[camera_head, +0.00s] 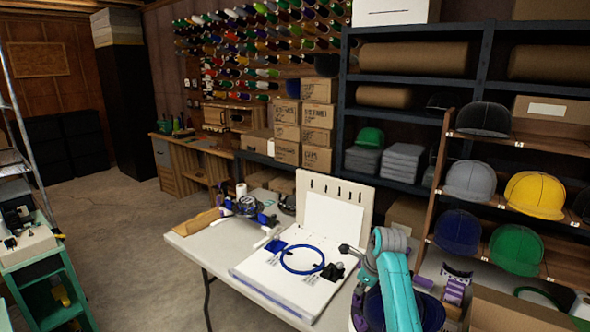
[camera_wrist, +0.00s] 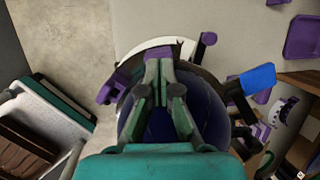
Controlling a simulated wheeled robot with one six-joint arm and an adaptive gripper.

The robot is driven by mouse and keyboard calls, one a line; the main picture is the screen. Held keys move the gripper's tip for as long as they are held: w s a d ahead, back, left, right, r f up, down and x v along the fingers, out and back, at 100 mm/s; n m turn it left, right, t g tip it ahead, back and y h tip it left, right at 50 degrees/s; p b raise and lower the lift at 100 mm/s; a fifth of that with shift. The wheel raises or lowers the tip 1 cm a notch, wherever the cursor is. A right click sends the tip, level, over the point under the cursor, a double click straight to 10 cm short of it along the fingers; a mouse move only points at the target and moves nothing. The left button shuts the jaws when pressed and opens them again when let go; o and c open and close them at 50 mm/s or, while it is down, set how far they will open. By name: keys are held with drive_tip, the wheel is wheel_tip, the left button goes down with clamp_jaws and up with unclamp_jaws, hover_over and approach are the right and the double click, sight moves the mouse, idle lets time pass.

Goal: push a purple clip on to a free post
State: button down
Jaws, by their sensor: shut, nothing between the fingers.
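My gripper (camera_wrist: 158,72) is shut and empty in the wrist view, above a round dark blue thing (camera_wrist: 208,118). I cannot tell whether the fingertips touch the middle one. Purple pieces also show in the head view (camera_head: 453,292), right of my teal arm. No free post can be made out clearly; my arm hides part of the round thing.
A white table (camera_head: 210,245) carries a white board (camera_head: 262,268) with a blue ring (camera_head: 302,259) and an upright slotted panel (camera_head: 330,213). A cap rack (camera_head: 437,180) stands close at the right. A purple tray (camera_wrist: 303,38) shows in the wrist view. Open floor (camera_head: 120,245) lies left.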

drive_tip(key=shift+f, duration=0.5)
idle(0.3)
drive_tip(key=shift+r, duration=0.1)
wheel_tip(320, 180, up, 7)
drive_tip(key=shift+s+a, duration=0.3)
drive_tip(key=shift+s, duration=0.1)
drive_tip(key=shift+f, duration=0.2)
idle(0.3)
